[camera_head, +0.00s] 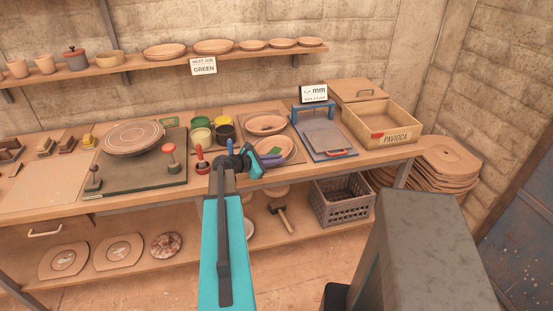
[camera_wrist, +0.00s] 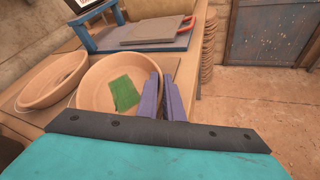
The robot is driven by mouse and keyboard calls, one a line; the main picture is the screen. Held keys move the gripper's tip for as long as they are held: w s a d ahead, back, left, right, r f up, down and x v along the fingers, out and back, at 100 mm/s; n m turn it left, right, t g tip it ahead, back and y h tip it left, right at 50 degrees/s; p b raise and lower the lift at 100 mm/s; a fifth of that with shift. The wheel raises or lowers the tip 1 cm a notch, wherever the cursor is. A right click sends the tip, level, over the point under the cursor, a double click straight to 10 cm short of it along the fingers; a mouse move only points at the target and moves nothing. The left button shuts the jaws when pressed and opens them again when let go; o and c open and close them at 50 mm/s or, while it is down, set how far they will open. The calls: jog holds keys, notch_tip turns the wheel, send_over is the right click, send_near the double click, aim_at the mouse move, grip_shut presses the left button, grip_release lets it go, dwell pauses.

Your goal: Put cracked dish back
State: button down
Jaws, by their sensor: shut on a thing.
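A terracotta dish (camera_head: 286,145) with a green patch inside is at the front of the bench. It also shows in the wrist view (camera_wrist: 94,92), with the green patch (camera_wrist: 124,92) on its inner floor. My gripper (camera_head: 272,161) has purple fingers, seen in the wrist view (camera_wrist: 162,98) at the dish's near right rim. It is shut on that rim. A second terracotta dish (camera_head: 266,124) lies just behind; it is at the left in the wrist view (camera_wrist: 52,82). I cannot make out a crack on either dish. I cannot tell whether the held dish touches the bench.
A blue-framed gauge (camera_head: 321,135) with a grey plate and red handle stands right of the dishes. Colour pots (camera_head: 224,132) and a round plate press (camera_head: 134,138) are left. A shelf (camera_head: 140,64) holds several dishes.

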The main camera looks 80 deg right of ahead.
jog(key=shift+f, duration=0.2)
jog(key=c, duration=1.9)
grip_release()
jog(key=b+v, duration=0.2)
jog(key=v, duration=1)
jog(key=shift+b, duration=0.35)
